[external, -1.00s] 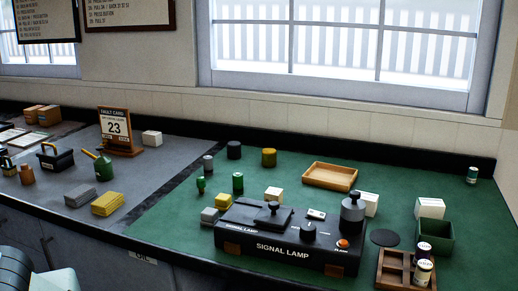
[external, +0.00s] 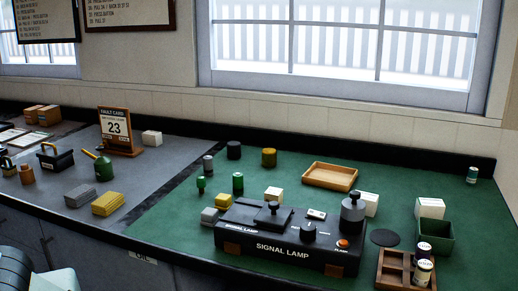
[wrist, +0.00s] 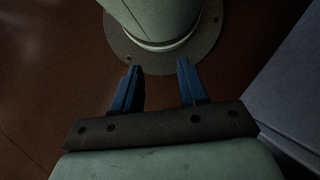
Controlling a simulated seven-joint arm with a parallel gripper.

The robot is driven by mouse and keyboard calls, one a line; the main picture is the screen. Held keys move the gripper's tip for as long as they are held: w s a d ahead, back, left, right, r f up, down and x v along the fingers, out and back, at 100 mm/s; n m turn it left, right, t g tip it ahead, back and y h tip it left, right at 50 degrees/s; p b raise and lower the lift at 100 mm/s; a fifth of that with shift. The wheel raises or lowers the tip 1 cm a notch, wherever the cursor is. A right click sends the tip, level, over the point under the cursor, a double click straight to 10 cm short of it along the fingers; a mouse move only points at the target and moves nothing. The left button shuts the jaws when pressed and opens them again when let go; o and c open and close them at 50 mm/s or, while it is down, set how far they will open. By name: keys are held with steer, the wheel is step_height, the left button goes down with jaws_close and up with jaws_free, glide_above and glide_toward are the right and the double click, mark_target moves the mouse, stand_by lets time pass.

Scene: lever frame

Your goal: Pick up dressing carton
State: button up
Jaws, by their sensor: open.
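Several small white cartons are in the external view, and I cannot read which is the dressing carton. One white carton (external: 430,208) stands at the right by a green box. Another white carton (external: 369,203) is behind the signal lamp unit, partly hidden. A smaller white block (external: 273,193) sits behind the unit's left part. A further white carton (external: 152,138) is on the grey counter by the fault card. My gripper (wrist: 159,68) is open and empty in the wrist view, pointing down over a brown floor by my base. No carton shows there.
The signal lamp unit (external: 280,238) stands at the front of the green mat. A wooden tray (external: 330,187) lies behind it. A green open box (external: 434,248) and a wooden rack (external: 391,270) with jars are at the right. The mat's left front is clear.

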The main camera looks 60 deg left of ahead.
stand_by(0.4)
steer(key=o, duration=1.1)
